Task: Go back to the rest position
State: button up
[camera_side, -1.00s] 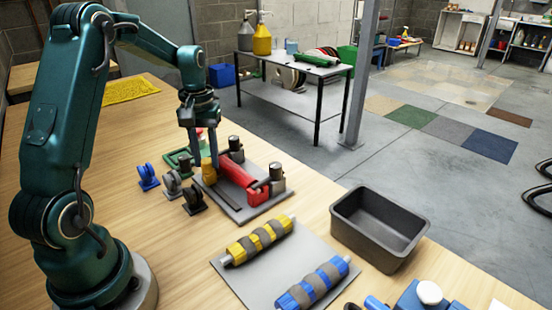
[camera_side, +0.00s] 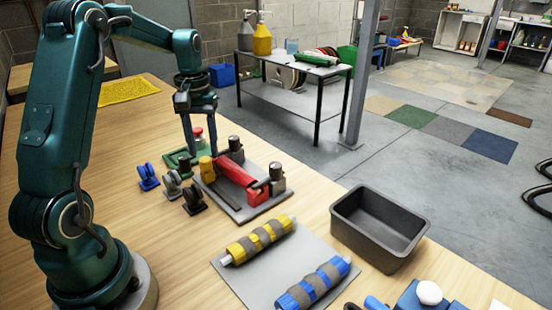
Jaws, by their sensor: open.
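My gripper (camera_side: 202,137) points down above the back of the grey fixture plate (camera_side: 250,209). Its two fingers are apart and I see nothing between them. A red part (camera_side: 243,180) lies on the plate between dark cylindrical posts.
Small blue, grey and black wheeled pieces (camera_side: 171,184) stand left of the plate. A second grey plate (camera_side: 262,278) carries a yellow roller (camera_side: 258,240) and a blue roller (camera_side: 315,284). An empty dark bin (camera_side: 378,228) stands at right. The wooden table's left front is clear.

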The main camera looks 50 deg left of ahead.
jog(key=shift+r, duration=1.2)
jog(key=shift+w+d, duration=0.1)
jog(key=shift+d, duration=0.05)
jog(key=s+d+r+m+t+y, duration=0.1)
jog(key=s+d+r+m+t, duration=0.25)
jog(key=d+r, duration=0.7)
jog(key=s+d+f+m+t+h, duration=0.1)
jog(key=s+d+f+m+t, duration=0.1)
jog(key=s+d+f+m, duration=0.3)
jog(key=s+d+f, duration=0.1)
jog(key=s+d, duration=0.2)
jog(key=d, duration=0.1)
jog(key=shift+s+f, duration=0.2)
jog(key=shift+s, duration=0.1)
